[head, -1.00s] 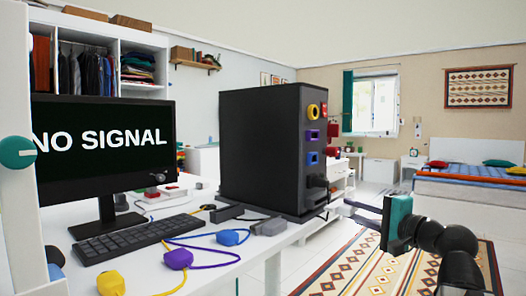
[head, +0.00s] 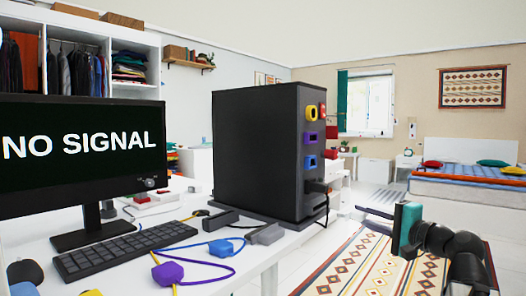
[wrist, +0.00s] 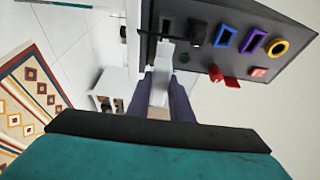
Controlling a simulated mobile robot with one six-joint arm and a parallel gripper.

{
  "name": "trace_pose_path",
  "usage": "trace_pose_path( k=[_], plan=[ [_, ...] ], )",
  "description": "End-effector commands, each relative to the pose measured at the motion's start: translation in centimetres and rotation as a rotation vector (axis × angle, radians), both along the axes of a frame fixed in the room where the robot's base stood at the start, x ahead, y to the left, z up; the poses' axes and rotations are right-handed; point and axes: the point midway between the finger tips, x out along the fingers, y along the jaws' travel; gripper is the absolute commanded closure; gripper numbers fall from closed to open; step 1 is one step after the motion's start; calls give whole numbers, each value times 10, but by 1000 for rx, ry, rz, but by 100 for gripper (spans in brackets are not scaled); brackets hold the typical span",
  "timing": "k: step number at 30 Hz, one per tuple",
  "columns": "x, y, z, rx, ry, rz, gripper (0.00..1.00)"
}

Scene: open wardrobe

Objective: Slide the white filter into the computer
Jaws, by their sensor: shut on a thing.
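The computer is a black tower (head: 255,150) on the desk in the head view. In the wrist view its port panel (wrist: 262,22) fills the upper right, with a dark slot (wrist: 167,24) near its left end. My gripper (wrist: 160,92) is shut on the white filter (wrist: 160,85), which points up the wrist picture toward the panel near the slot. I cannot tell whether its far end touches the panel. In the head view my gripper (head: 376,218) is right of the tower, apart from it. The filter is not clear there.
A black plug (head: 318,187) sits low on the tower's panel, below the blue port (head: 310,162). Blue (head: 221,247) and purple (head: 167,271) connectors with cables lie on the desk (head: 245,262), by the keyboard (head: 125,250). Open floor with a patterned rug (head: 350,265) lies below my gripper.

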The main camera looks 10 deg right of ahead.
Motion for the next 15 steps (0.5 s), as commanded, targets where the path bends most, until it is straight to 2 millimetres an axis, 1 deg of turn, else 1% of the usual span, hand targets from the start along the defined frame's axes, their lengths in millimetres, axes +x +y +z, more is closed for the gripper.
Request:
trace_pose_path(
  k=[6,15],
  plan=[
    [2,9,0,0,0,12,100],
    [6,14,0,0,0,16,100]
  ],
)
